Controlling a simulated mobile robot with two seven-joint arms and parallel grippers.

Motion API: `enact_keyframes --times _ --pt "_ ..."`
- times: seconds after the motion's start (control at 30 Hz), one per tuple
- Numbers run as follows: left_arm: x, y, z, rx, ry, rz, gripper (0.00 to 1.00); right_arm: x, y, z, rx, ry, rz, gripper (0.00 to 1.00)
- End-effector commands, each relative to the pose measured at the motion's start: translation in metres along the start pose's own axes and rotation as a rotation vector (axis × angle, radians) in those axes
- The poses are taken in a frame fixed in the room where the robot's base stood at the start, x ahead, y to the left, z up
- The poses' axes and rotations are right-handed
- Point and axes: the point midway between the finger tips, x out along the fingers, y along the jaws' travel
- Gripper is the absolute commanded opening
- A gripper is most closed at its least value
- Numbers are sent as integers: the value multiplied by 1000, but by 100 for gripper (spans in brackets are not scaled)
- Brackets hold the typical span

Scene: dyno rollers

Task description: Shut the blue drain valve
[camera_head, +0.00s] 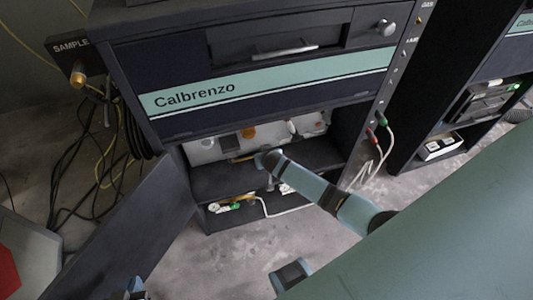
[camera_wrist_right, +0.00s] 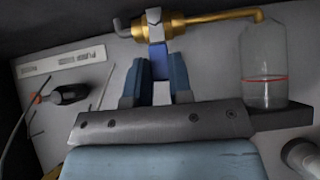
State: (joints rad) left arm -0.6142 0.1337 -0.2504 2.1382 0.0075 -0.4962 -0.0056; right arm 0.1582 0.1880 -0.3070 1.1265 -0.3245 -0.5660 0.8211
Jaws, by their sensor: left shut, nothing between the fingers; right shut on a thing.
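The blue valve handle (camera_wrist_right: 158,53) hangs in front of a brass valve body (camera_wrist_right: 186,28) in the right wrist view. It points down, across the line of the pipe. My right gripper (camera_wrist_right: 161,66) is shut on this handle, one blue finger on each side. In the head view my right arm reaches into the open lower bay of the cabinet; its fingers and the valve handle cannot be made out there. My left gripper (camera_head: 135,287) is at the bottom left edge of the head view, shut and empty, away from the cabinet, and partly cut off.
The brass pipe leads to a clear bottle (camera_wrist_right: 264,75) with a red line. The Calbrenzo cabinet (camera_head: 265,85) has its dark door (camera_head: 130,240) swung open to the left. Cables (camera_head: 110,130) hang at left. A shelf (camera_head: 215,185) crosses the bay.

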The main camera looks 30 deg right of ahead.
Motion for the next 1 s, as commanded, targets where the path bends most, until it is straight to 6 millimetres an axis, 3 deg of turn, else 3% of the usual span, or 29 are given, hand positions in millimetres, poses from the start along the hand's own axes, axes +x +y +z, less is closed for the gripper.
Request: enact_keyframes --times 0.57,0.6,0.7,1.0 --pt "0 0 0 -2 0 1 0 0 -2 -1 -26 2 25 0" --pt "0 0 0 -2 0 1 0 0 -2 -1 -26 2 25 25" --pt "0 0 0 -3 0 1 0 0 -2 -1 -26 2 24 46" --pt "0 0 -1 -3 0 1 0 -1 -2 -1 -24 1 24 46"
